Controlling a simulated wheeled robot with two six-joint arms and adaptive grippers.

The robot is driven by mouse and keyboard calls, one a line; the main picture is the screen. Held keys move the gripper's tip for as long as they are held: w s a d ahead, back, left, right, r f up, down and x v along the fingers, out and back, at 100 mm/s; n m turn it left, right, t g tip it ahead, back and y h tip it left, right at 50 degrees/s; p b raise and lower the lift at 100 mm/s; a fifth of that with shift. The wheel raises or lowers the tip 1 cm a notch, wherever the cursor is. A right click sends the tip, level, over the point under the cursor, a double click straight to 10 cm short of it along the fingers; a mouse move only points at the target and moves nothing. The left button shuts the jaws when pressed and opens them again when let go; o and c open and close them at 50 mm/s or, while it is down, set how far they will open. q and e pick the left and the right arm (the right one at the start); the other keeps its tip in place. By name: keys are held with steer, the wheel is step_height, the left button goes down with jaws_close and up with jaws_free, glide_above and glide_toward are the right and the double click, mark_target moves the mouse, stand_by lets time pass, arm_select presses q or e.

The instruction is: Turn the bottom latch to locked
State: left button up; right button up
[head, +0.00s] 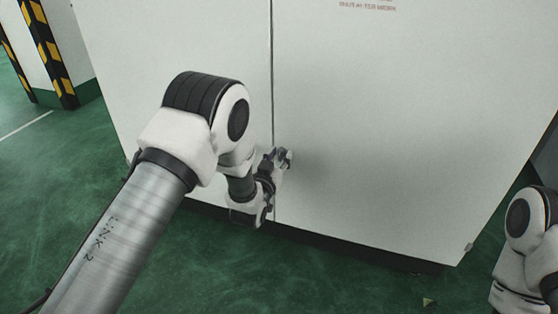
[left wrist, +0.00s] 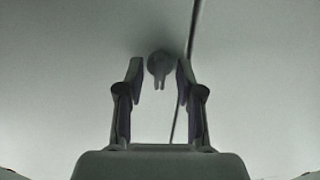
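The bottom latch (left wrist: 158,64) is a small grey piece with a round base and a short lever, on the pale cabinet front close to the door seam. In the left wrist view its lever points down the picture, toward my gripper's palm. My left gripper (head: 280,160) is at the cabinet front beside the seam, low on the doors. In the left wrist view its two fingers are apart, one on each side of the latch, with gaps showing. In the head view my gripper and wrist mostly hide the latch. My right gripper is out of view.
The white cabinet (head: 390,120) fills the middle, with a dark vertical seam between its doors and faint red lettering at top right. The green floor (head: 55,190) is open at left and in front. Yellow-and-black striped posts (head: 48,45) stand at far left.

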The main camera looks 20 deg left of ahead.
arm_select(q)
jaws_close()
steer(key=shift+r+m, duration=0.1)
steer(key=shift+m, duration=0.2)
steer(key=m+p, duration=0.1)
steer(key=m, duration=0.1)
steer(key=shift+m+p, duration=0.3)
steer(key=shift+p, duration=0.1)
steer(key=m+p, duration=0.1)
steer(key=m, duration=0.1)
steer(key=shift+d+m, duration=0.1)
steer(key=shift+m, duration=0.3)
steer(key=m+p, duration=0.1)
steer(key=m, duration=0.2)
steer(key=shift+s, duration=0.1)
steer(key=shift+f+m, duration=0.2)
steer(key=shift+m, duration=1.3)
